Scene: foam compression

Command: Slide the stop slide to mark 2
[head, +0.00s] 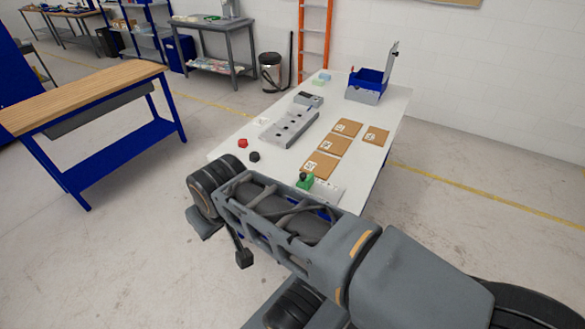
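A small green block with a dark knob (305,182), which looks like the stop slide, sits at the near end of the white table. It is beside a pale strip (329,191) with small dark marks too fine to read. My arm covers the near side of this area, so I cannot tell which mark the slide stands at. My arm reaches from the lower right to the table's near left corner. A dark pad on a thin bar (243,258) hangs below it and may be part of my gripper. The gripper's opening and any contact are hidden.
On the white table (230,142) are brown squares (348,128), a grey block with holes (289,125), red (242,143) and black (254,157) knobs, and a blue bin (367,82) at the far end. A wooden-topped bench (85,92) stands left, with open floor between.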

